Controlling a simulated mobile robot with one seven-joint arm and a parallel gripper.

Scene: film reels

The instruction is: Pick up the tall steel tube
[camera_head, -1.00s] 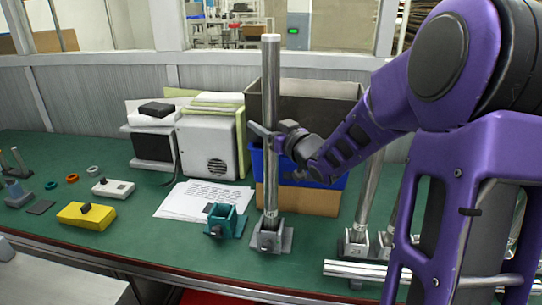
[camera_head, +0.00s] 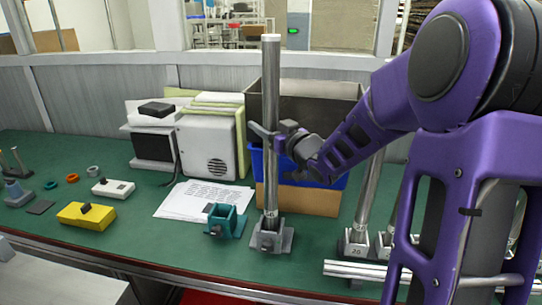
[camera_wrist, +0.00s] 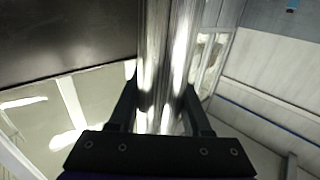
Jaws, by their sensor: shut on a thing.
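The tall steel tube (camera_head: 270,84) stands upright in a grey base block (camera_head: 270,236) on the green table, near the middle of the head view. My gripper (camera_head: 268,133) is around the tube at about mid-height, reaching in from the right, and is shut on it. In the wrist view the shiny tube (camera_wrist: 168,60) runs up between the two dark fingers of my gripper (camera_wrist: 160,105). The tube's lower end is hidden in the base block.
A teal block (camera_head: 225,221) and papers (camera_head: 185,200) lie just left of the base. A blue bin (camera_head: 322,178) and a cardboard box (camera_head: 312,200) stand behind it. Other steel tubes (camera_head: 368,200) stand at right, with tubes lying (camera_head: 350,270) in front.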

